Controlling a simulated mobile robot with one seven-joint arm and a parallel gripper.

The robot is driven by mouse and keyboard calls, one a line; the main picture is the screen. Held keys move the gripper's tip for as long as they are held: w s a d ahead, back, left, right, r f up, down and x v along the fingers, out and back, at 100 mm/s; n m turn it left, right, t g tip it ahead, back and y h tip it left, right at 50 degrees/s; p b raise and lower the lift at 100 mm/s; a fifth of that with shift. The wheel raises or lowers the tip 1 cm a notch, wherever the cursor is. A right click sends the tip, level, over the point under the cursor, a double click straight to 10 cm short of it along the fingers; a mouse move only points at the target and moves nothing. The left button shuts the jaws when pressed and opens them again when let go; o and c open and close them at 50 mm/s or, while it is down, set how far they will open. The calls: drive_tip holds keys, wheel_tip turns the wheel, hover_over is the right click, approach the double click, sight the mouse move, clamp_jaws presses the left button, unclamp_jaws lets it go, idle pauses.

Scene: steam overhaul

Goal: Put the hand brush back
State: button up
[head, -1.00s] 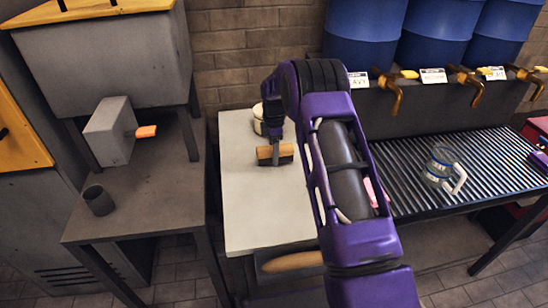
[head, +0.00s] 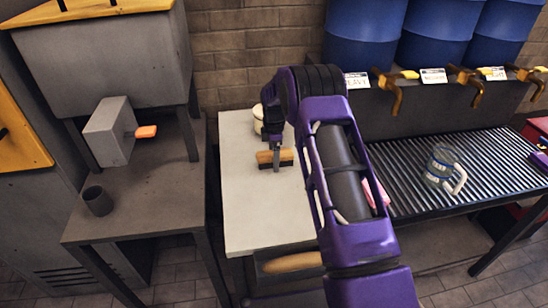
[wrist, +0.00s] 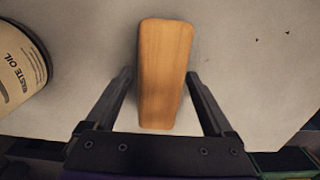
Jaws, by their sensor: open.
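The hand brush (head: 265,157) is a wooden block with a dark lower part, lying on the pale worktop. In the wrist view its plain wooden top (wrist: 163,60) points away from me, its near end between the fingers. My gripper (wrist: 158,76) is open, with one finger on each side of the block and a gap showing on both sides. In the head view my gripper (head: 276,160) is over the brush, and one finger covers part of its middle.
A cream tin labelled waste oil (wrist: 18,68) stands left of the brush. A pink item (head: 376,192) is partly behind my arm. A glass mug (head: 442,165) stands on the ribbed rack. A rounded wooden piece (head: 292,262) shows below the worktop's front edge.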

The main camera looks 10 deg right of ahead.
wheel_tip(320, 180, up, 12)
drive_tip(key=shift+p, duration=0.4)
